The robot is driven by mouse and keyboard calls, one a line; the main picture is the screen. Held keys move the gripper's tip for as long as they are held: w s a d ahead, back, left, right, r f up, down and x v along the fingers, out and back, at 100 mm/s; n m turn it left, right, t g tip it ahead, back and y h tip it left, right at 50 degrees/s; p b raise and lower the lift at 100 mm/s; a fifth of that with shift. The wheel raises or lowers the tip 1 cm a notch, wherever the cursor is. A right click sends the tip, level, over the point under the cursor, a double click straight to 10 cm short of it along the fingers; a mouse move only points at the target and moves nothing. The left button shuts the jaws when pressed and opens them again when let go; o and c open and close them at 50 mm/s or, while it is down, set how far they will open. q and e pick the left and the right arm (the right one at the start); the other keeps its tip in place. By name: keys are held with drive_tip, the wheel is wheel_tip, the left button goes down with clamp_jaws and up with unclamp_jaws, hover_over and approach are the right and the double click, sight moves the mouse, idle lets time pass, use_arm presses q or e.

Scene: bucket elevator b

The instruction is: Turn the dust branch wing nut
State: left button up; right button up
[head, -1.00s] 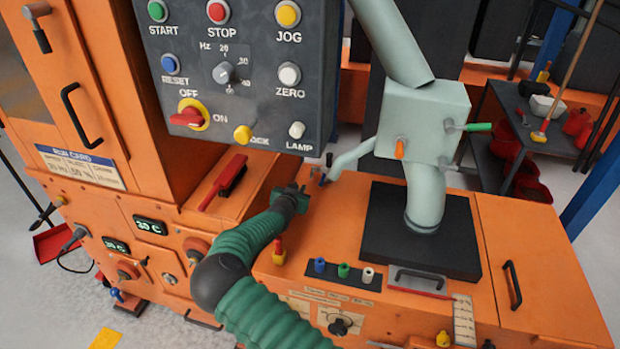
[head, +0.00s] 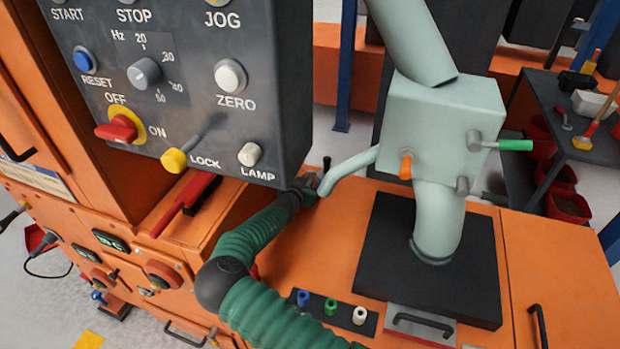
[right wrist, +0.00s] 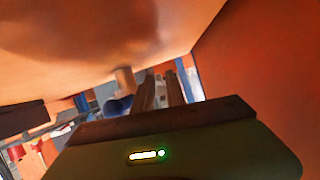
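The dust branch (head: 350,170) is a thin pale-green pipe that slopes down left from the pale-green box (head: 440,120) to the orange deck. My right gripper (head: 313,184) is at the branch's lower left end, beside or touching it. The wing nut cannot be made out clearly there; it is small or hidden by the gripper. In the right wrist view two dark brown fingers (right wrist: 160,92) stand a little apart, with a bluish round part (right wrist: 118,105) and a tan cylinder (right wrist: 123,77) to their left. My left gripper is not in view.
The grey control panel (head: 190,70) overhangs close above and left of my right gripper. A red-handled brush (head: 188,203) lies left of my arm. A black plate (head: 380,260) surrounds the main pipe's foot. Blue, green and white plugs (head: 331,307) stand in front.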

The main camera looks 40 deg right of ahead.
drive_tip(key=shift+a+r, duration=0.3)
drive_tip(key=shift+c, duration=0.2)
drive_tip(key=shift+a, duration=0.1)
clamp_jaws()
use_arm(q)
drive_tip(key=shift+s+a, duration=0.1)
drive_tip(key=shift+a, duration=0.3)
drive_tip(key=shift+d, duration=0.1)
use_arm(e)
drive_tip(key=shift+d, duration=0.2)
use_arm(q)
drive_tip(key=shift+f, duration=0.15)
